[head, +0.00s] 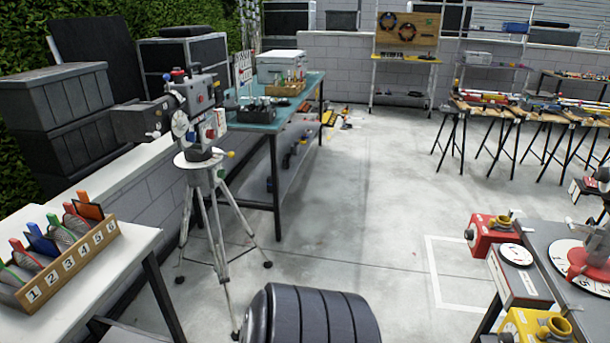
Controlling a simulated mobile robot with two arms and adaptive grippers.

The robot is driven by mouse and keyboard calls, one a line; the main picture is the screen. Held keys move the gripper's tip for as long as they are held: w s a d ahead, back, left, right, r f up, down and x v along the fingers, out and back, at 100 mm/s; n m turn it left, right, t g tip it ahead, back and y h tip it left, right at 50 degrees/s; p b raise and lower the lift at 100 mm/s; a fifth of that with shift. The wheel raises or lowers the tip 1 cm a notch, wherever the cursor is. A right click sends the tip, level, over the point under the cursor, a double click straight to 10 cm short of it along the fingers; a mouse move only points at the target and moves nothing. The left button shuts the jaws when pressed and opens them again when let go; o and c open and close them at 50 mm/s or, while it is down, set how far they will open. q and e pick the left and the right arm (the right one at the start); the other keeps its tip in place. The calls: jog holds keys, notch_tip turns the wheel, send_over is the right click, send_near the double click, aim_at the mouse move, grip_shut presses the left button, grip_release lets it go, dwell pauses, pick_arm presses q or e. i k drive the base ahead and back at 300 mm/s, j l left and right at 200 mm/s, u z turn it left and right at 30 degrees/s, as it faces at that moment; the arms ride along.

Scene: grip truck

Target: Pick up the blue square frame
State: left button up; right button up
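A blue square-cornered piece (42,240) stands upright and tilted in a wooden rack (70,264) on the white table at the left. It looks like the blue square frame, but its lower part is hidden in the rack, and I cannot see whether it has an opening. The rack's front carries the numbers 1 to 6. Red, green and orange pieces stand in the same rack, with grey rounded discs between them. Neither of my grippers shows in the head view.
A tripod (215,200) with a camera-like device stands just beyond. A teal bench (262,120) is further back. Another table with red and yellow devices (490,235) is at the right.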

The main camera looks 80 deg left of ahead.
aim_at(40, 245)
jog(key=u, duration=4.2)
